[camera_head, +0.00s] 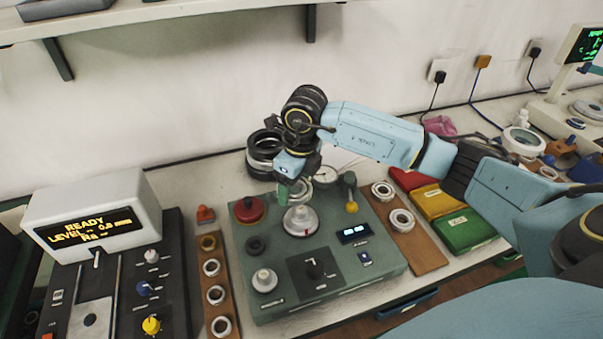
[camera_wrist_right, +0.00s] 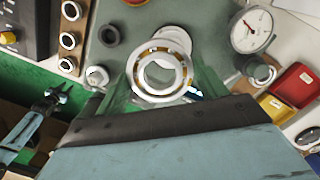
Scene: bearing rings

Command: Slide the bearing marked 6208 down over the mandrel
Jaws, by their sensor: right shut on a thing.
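My right gripper (camera_head: 296,186) is shut on a bearing ring (camera_wrist_right: 160,97), which sits between its green fingers in the wrist view. The ring is silver with brass-coloured parts, and I cannot read its marking. In the head view the gripper hides most of it. The silver round mandrel seat (camera_head: 301,222) stands on the green machine, just below the gripper. In the wrist view the seat (camera_wrist_right: 175,36) shows beyond the ring's upper edge, so the two look offset there. A small dark gripper, seemingly my left (camera_wrist_right: 56,97), shows at the wrist view's left; its jaw state is unclear.
A dial gauge (camera_head: 326,174) and a yellow-knobbed lever (camera_head: 351,207) stand close to the right of the gripper. A red knob (camera_head: 249,209) is at the left. Wooden boards with rings flank the machine (camera_head: 385,275).

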